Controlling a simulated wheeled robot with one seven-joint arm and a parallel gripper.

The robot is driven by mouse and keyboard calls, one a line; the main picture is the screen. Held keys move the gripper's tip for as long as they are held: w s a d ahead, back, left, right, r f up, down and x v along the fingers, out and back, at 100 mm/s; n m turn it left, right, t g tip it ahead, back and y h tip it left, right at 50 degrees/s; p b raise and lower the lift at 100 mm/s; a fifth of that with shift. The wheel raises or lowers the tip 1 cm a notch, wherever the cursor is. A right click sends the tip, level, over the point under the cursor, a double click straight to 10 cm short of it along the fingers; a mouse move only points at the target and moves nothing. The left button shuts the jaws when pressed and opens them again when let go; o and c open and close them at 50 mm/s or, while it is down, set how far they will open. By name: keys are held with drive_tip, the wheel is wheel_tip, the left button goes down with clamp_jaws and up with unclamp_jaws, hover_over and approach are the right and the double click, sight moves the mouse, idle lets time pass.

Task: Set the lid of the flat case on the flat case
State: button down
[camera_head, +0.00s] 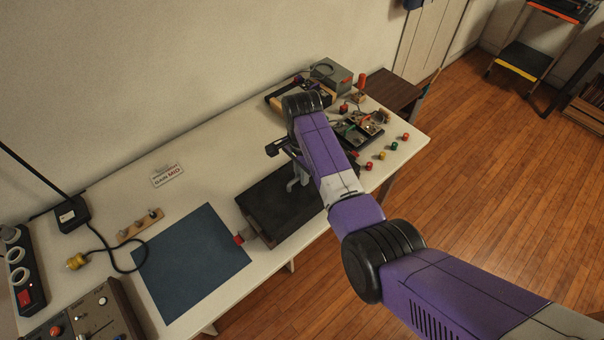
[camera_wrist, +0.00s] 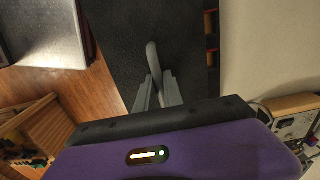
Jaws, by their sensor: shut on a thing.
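My gripper (camera_head: 296,183) is shut on the upright grey handle (camera_wrist: 153,58) of the lid. The lid (camera_head: 268,203) is a dark, flat rectangular plate and lies level below the fingers, near the front edge of the bench. In the wrist view the dark lid (camera_wrist: 120,45) fills the upper middle. A strip with reddish compartments (camera_wrist: 211,42) shows past the lid's right edge and may be part of the flat case. The rest of the case is hidden, and I cannot tell whether the lid touches it.
A blue mat (camera_head: 190,262) lies left of the lid, with a small red piece (camera_head: 239,239) between them. A circuit board (camera_head: 360,130) and several coloured knobs (camera_head: 382,155) are to the right. A power strip (camera_head: 22,270) and control box (camera_head: 90,318) stand at left.

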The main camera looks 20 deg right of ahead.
drive_tip(key=shift+f, duration=0.1)
drive_tip(key=c, duration=1.4)
unclamp_jaws()
drive_tip(key=shift+r+b, duration=0.4)
drive_tip(key=shift+r, duration=3.55)
